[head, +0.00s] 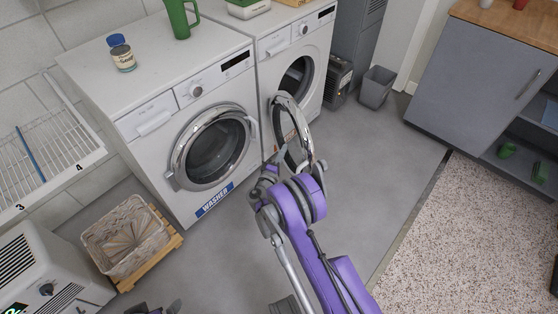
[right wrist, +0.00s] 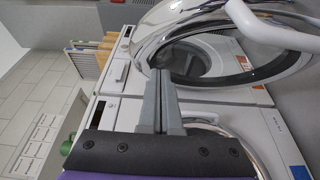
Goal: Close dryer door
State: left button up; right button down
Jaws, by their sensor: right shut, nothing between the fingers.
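The dryer (head: 312,45) is the right-hand of two white machines. Its round chrome-rimmed door (head: 305,134) stands open, swung out toward me, and the dark drum opening (head: 296,75) shows behind it. My right gripper (head: 281,157) is shut and empty, close to the lower part of the open door; contact cannot be told. In the right wrist view the shut fingers (right wrist: 161,75) point toward the machine front, with the door's chrome rim (right wrist: 262,75) just right of them. A small part of my left gripper (head: 158,309) shows at the bottom edge; its fingers are unclear.
The washer (head: 150,128), its door (head: 212,146) shut, stands left of the dryer. A jar (head: 122,54) and green jug (head: 181,18) stand on top. A wicker basket (head: 112,225) sits front left, a grey bin (head: 376,88) at the back. The floor right of the door is clear.

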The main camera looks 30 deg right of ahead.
aim_at(299, 136)
jog(key=shift+w+d, duration=0.25)
jog(key=shift+d, duration=0.7)
jog(key=shift+w+d, duration=0.25)
jog(key=shift+d, duration=0.75)
jog(key=shift+w+d, duration=0.25)
jog(key=shift+d, duration=0.7)
